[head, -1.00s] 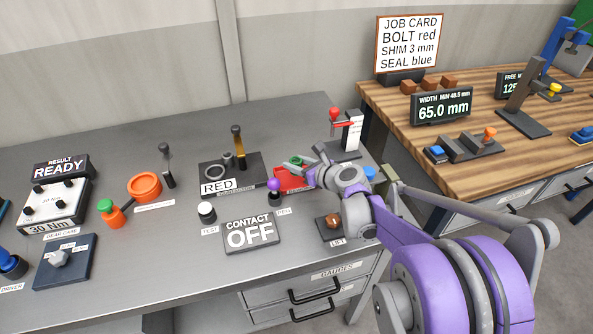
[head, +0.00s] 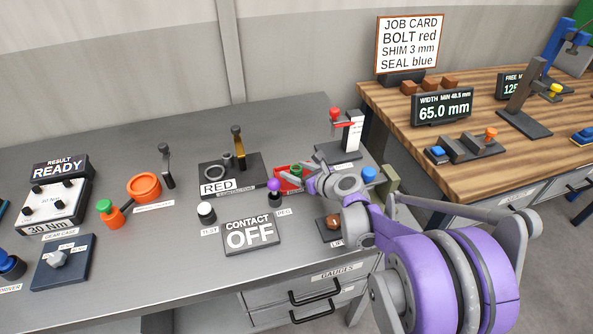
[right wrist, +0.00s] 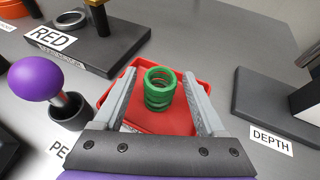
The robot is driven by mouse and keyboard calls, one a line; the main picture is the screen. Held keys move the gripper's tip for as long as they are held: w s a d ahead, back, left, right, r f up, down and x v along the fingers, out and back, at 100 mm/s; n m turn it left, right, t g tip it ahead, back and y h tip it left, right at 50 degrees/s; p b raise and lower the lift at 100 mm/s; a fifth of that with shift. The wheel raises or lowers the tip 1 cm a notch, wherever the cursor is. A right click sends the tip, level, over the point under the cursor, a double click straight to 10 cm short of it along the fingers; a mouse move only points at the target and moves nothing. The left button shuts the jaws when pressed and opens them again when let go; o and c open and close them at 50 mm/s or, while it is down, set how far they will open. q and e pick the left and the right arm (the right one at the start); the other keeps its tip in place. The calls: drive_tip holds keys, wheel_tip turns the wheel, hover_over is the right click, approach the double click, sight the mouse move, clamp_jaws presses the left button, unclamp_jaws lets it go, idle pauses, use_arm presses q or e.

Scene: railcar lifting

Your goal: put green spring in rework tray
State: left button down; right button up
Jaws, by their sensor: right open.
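The green spring (right wrist: 159,90) stands upright within the red rework tray (right wrist: 180,123) in the right wrist view. My right gripper (right wrist: 161,83) is open, with one finger on each side of the spring and visible gaps between. In the head view my right gripper (head: 309,178) is low at the tray (head: 282,181), partly covering it, and the spring (head: 297,169) shows just beside the fingers. My left gripper is in neither view.
A purple-knobbed post (right wrist: 41,82) stands left of the tray. The CONTACT OFF display (head: 250,235) is in front. Bare bench lies at the left rear.

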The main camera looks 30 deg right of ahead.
drive_tip(key=shift+r, duration=0.1)
drive_tip(key=shift+s+r, duration=0.2)
drive_tip(key=shift+s, duration=0.05)
drive_tip(key=v, duration=1.1)
drive_tip(key=shift+s+r+p, duration=0.1)
drive_tip(key=shift+s+p, duration=0.15)
drive_tip(key=shift+p, duration=0.15)
